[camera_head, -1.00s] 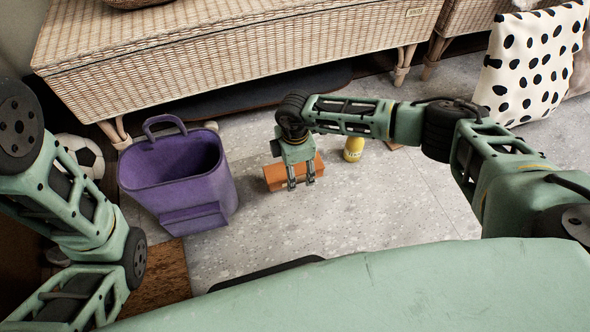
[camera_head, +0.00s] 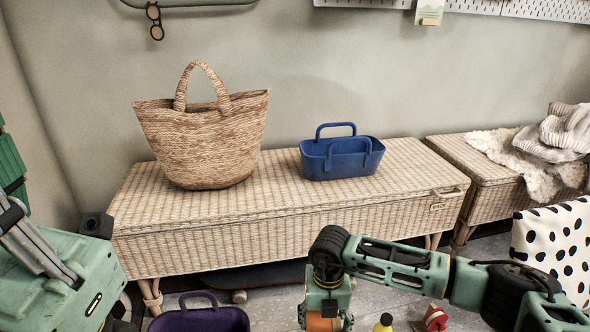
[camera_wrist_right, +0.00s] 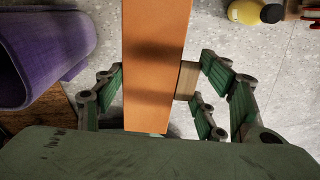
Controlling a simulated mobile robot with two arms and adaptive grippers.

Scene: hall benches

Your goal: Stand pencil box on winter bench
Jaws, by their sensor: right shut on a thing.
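The pencil box, a long orange-brown box (camera_wrist_right: 157,70), lies between the fingers of my right gripper (camera_wrist_right: 157,95) in the wrist view. The gripper is shut on it. A small tan block-like piece (camera_wrist_right: 187,80) shows at its right side. In the head view my right gripper (camera_head: 325,312) is at the bottom edge, in front of the near wicker bench (camera_head: 220,245), with a bit of the box (camera_head: 322,324) showing. A second wicker bench (camera_head: 465,155) stands to the right. A tag on the near bench is too small to read. My left gripper is out of view.
A straw bag (camera_head: 205,140) and a blue basket (camera_head: 340,158) stand on the near bench, with bare lid around them. Blankets (camera_head: 545,150) cover much of the right bench. A purple bin (camera_head: 200,320), yellow bottle (camera_head: 383,323) and spotted bag (camera_head: 552,245) are below.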

